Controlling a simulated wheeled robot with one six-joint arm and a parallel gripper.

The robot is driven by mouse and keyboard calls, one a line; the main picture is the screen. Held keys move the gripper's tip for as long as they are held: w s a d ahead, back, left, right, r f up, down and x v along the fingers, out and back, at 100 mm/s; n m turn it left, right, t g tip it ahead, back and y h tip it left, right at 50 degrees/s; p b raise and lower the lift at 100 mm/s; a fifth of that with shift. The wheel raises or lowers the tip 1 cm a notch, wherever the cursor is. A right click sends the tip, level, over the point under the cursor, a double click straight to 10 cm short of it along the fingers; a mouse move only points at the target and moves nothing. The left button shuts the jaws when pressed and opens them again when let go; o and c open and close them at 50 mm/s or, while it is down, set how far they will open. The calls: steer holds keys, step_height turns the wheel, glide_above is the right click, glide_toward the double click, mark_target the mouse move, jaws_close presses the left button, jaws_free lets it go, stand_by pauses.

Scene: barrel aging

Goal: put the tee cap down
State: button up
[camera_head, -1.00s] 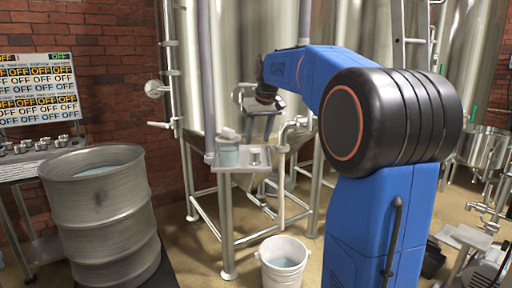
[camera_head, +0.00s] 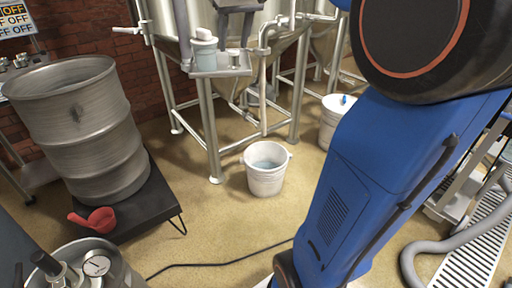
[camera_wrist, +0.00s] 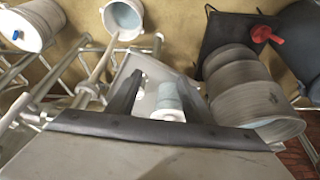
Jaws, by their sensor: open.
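A small metal cylinder, which looks like the tee cap (camera_head: 235,60), stands on a small metal shelf (camera_head: 214,72) fixed to the tank frame. My gripper (camera_head: 233,43) is open above and behind this cylinder, its two fingers spread and pointing down. In the wrist view my gripper (camera_wrist: 158,80) is open over the shelf (camera_wrist: 150,65), with nothing visibly held. A pale blue container with a white top (camera_head: 204,52) stands on the shelf left of the cylinder. It also shows between the fingers in the wrist view (camera_wrist: 168,92). I cannot pick out the cylinder clearly there.
A white bucket of liquid (camera_head: 267,170) stands on the floor below. Another white bucket (camera_head: 333,125) is farther right. A steel barrel (camera_head: 85,135) stands at left on a dark platform, with a red object (camera_head: 95,219) beside it. Pipes and tank legs surround the shelf.

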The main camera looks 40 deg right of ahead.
steer(key=s+a+f, duration=0.4)
steer(key=s+f, duration=0.4)
steer(key=s, duration=0.1)
steer(key=s+a+f, duration=0.4)
steer(key=s+f, duration=0.5)
steer(key=s, duration=0.1)
steer(key=s+a+f+n, duration=0.1)
steer(key=s+a+f, duration=0.3)
steer(key=s+f, duration=0.4)
steer(key=shift+s+f, duration=0.2)
steer(key=shift+s, duration=0.65)
